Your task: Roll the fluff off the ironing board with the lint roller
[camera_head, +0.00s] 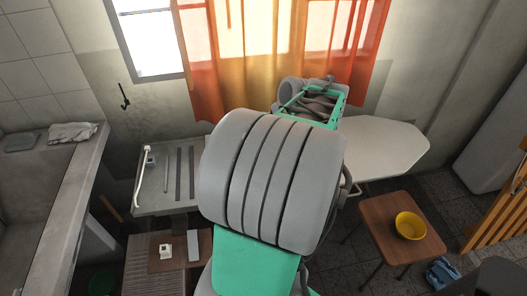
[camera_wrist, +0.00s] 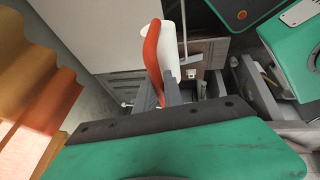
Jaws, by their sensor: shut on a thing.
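An orange-and-white thing, which looks like the lint roller (camera_wrist: 152,58), stands up at my gripper (camera_wrist: 186,88) in the wrist view. My gripper is shut on it, though the exact grip is partly hidden. In the head view my arm hides the gripper and the roller. The pale ironing board (camera_head: 388,150) lies behind and to the right of my arm, its rounded end at the right and its left part covered. I cannot make out any fluff on the part that shows.
A wooden stool (camera_head: 382,222) with a yellow bowl (camera_head: 410,226) stands in front of the board. A grey bench (camera_head: 160,205) is left of my arm, and a concrete washtub (camera_head: 62,190) is farther left. Orange curtains (camera_head: 215,70) hang behind.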

